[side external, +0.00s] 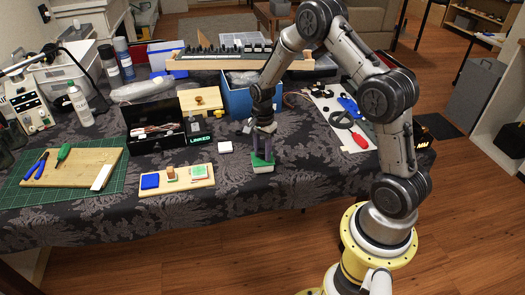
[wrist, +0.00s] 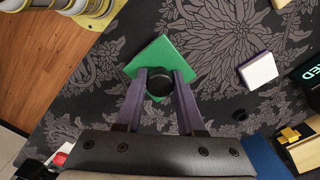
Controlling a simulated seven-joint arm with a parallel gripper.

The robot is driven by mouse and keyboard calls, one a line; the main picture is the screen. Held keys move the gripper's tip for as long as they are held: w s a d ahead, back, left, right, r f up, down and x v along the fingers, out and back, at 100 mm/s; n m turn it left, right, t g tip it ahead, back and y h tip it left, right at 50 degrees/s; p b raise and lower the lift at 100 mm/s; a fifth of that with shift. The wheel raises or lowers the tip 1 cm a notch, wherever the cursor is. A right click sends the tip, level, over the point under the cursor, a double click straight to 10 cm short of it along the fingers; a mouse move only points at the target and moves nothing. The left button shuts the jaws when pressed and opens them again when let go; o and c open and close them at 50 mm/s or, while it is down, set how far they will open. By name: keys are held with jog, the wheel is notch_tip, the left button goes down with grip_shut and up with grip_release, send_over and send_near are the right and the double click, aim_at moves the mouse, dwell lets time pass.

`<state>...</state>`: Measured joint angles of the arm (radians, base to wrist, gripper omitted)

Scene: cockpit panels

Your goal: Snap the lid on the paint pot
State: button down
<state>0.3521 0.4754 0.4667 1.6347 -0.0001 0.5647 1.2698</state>
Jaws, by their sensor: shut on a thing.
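My gripper (side external: 262,152) is low over the cloth, pointing down. Its two purple fingers are shut on the round black knob (wrist: 159,83) of a square green lid (wrist: 152,57). In the side external view the green lid (side external: 263,161) shows just below the fingertips. A white block-like part (side external: 263,169), perhaps the paint pot, shows directly under the lid. I cannot tell whether the lid is seated on it or apart from it. In the wrist view the lid hides whatever is beneath, and the fingers cover part of the lid.
A small white square piece (side external: 225,147) lies left of my gripper and also shows in the wrist view (wrist: 259,70). A wooden board (side external: 178,189) with coloured squares lies farther left. A black box (side external: 158,147) and a blue bin (side external: 236,98) stand behind. The cloth in front is clear.

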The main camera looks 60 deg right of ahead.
jog(key=shift+c, duration=2.2)
grip_release()
jog(key=shift+o, duration=0.3)
jog(key=o, duration=0.4)
jog(key=shift+r, duration=3.5)
